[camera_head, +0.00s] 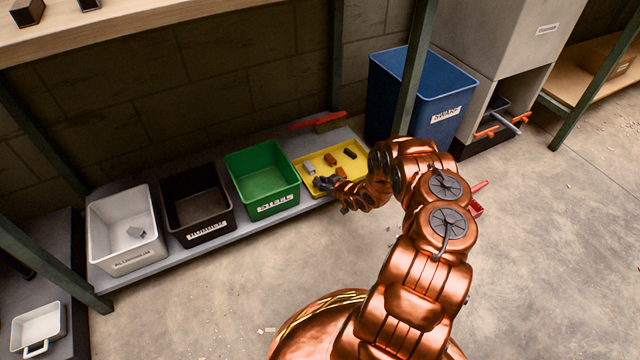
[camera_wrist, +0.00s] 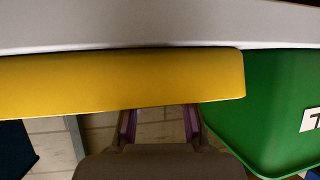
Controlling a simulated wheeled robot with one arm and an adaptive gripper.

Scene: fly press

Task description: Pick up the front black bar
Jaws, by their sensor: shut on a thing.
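The yellow tray (camera_head: 357,172) lies on the low shelf, right of the green bin. Another black bar (camera_head: 350,153) lies at the back right of the tray. In the wrist view the tray's yellow front wall (camera_wrist: 120,82) covers the tips of my gripper (camera_wrist: 160,118), whose fingers stand apart with purplish inner faces.
A grey bar (camera_head: 309,168) and brown bars (camera_head: 330,159) (camera_head: 340,171) lie in the tray close to my gripper. The green bin (camera_head: 262,180) stands left, then black (camera_head: 197,202) and white (camera_head: 125,230) bins. A red-handled brush (camera_head: 320,122) lies behind. A blue bin (camera_head: 420,95) stands right.

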